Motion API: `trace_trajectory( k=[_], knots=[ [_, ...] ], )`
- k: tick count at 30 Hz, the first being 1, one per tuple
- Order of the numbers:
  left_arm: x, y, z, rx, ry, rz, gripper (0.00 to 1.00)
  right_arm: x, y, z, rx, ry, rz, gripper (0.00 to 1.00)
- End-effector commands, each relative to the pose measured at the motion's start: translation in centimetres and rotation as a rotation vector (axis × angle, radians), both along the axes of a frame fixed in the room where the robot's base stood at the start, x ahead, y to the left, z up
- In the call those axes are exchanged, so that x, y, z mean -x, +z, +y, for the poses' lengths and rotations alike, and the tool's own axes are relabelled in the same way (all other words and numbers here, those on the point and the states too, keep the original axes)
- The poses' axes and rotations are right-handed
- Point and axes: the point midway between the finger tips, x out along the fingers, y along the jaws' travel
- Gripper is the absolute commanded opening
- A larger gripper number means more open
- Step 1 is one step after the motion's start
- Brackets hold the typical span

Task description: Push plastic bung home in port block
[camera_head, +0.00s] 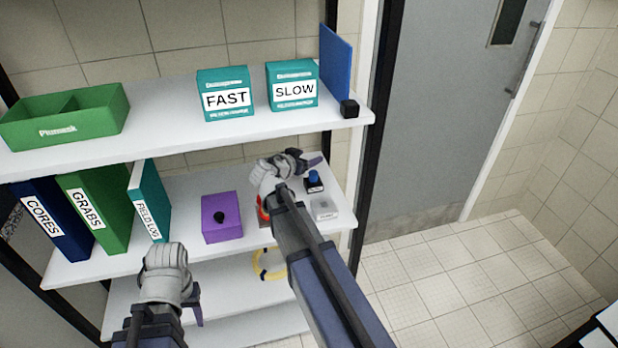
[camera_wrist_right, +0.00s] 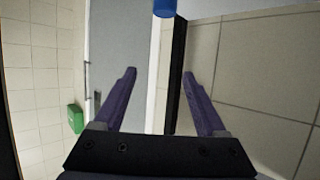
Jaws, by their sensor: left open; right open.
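A purple block (camera_head: 212,231) sits on the middle shelf, left of my right gripper. A small black bung (camera_head: 219,217) stands out from the block; how deep it sits I cannot tell. My right gripper (camera_head: 314,161) is over the right end of the middle shelf, apart from the block. In the right wrist view its fingers (camera_wrist_right: 158,76) are spread with nothing between them. My left gripper (camera_head: 198,304) is open in front of the shelves, below and left of the block, partly hidden by its own wrist.
A blue-topped item (camera_head: 314,179) and a clear-grey box (camera_head: 324,209) stand beside my right gripper. A red thing is partly hidden behind my right arm. Binders (camera_head: 95,215) fill the middle shelf's left. A yellow ring (camera_head: 262,268) lies below. The upper shelf (camera_head: 170,110) overhangs.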

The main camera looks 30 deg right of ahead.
Motion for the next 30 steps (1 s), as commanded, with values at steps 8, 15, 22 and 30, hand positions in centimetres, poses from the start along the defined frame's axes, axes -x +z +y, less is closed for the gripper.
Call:
trace_trajectory(
  k=[8,15,22,30],
  knots=[
    [0.0,-1.8,0.0,0.000,0.000,0.000,0.50,0.0,-1.9,0.1,-0.002,0.001,0.003,0.74],
    [0.0,-5.3,0.0,0.000,-0.001,0.000,0.50,0.0,-5.4,0.1,-0.002,0.001,0.003,0.74],
    [0.0,-8.5,0.0,0.000,-0.001,0.000,0.50,0.0,-8.6,0.1,-0.002,0.001,0.004,0.74],
    [0.0,-9.0,0.0,0.000,-0.001,0.000,0.50,-1.2,-9.1,-1.9,-0.002,0.001,0.004,0.74]
  ],
)
